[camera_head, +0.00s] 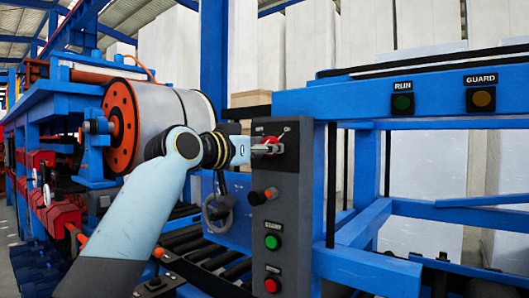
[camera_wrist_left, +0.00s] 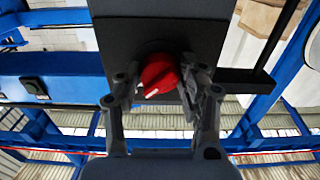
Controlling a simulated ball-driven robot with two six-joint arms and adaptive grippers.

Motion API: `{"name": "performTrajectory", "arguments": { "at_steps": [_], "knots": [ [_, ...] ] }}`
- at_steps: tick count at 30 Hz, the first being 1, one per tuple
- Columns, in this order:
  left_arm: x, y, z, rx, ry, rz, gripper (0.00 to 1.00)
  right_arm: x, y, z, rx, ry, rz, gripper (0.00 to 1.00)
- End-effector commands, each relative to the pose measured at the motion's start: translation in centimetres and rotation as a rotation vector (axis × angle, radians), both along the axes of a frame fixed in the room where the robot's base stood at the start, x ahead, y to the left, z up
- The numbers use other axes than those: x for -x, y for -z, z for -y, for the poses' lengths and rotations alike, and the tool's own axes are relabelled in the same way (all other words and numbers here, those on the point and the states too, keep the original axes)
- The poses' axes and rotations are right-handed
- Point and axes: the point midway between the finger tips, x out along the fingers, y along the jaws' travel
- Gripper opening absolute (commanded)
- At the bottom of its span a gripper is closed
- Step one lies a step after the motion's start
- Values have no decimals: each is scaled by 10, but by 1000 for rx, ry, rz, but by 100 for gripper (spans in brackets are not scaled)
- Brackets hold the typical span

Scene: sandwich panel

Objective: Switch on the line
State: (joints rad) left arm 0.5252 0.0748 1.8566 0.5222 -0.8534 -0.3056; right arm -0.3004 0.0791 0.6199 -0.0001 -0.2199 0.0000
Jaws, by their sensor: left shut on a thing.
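The grey control box (camera_head: 287,185) stands upright in the middle of the head view. Its red rotary knob (camera_head: 272,141) sits on a black plate near the top, partly hidden by my left gripper (camera_head: 262,149). In the left wrist view the red knob (camera_wrist_left: 158,72), with a white mark, lies between the two fingers of my left gripper (camera_wrist_left: 163,85), which is shut on it. Below it on the box are a small red-topped selector (camera_head: 270,193), a green start button (camera_head: 272,242) and a red button (camera_head: 272,285). My right gripper is out of view.
A RUN lamp (camera_head: 402,103), dark green, and a GUARD lamp (camera_head: 481,99), dull amber, sit on the blue beam (camera_head: 440,85) at right. A large coil with an orange end disc (camera_head: 120,127) stands at left. Blue posts and rails surround the box.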

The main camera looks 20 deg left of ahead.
Motion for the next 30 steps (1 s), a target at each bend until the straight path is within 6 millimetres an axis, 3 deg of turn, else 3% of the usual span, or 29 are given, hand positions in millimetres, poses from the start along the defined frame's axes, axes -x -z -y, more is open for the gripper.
{"name": "performTrajectory", "arguments": {
  "at_steps": [6,7,12,23,30],
  "knots": [
    [0,1,0,-4,0,-2,8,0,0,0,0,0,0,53],
    [0,0,0,-4,-1,-2,41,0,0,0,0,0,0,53],
    [0,0,0,-3,-1,-1,64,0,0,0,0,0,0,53],
    [6,0,-3,-3,-2,0,64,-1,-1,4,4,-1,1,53],
    [50,1,-20,-8,-3,0,64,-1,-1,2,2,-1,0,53]
  ]
}}
